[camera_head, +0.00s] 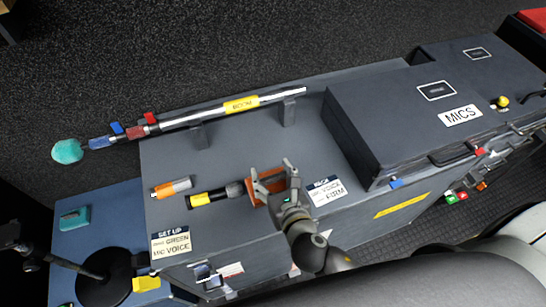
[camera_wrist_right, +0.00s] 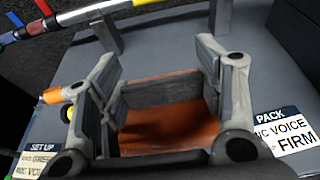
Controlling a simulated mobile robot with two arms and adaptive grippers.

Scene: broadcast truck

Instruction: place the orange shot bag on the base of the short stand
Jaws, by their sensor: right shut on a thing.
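The orange shot bag (camera_head: 266,190) shows as an orange-brown block at my right gripper (camera_head: 271,170), above the grey case top. In the right wrist view the orange bag (camera_wrist_right: 170,130) lies between the two fingers of the right gripper (camera_wrist_right: 160,75), which is shut on it. The fingers and palm hide parts of it. I cannot tell whether the bag touches the case. A short stand with a round black base (camera_head: 103,280) is at the lower left on a blue surface, its pole leaning left in the picture. My left gripper is not in view.
A boom pole (camera_head: 240,105) rests on two supports along the far edge. Two microphones (camera_head: 205,196) lie left of the bag. A yellow block (camera_head: 146,284) is beside the stand base. A teal block (camera_head: 75,218) lies behind it. The dark MICS case (camera_head: 400,125) is at right.

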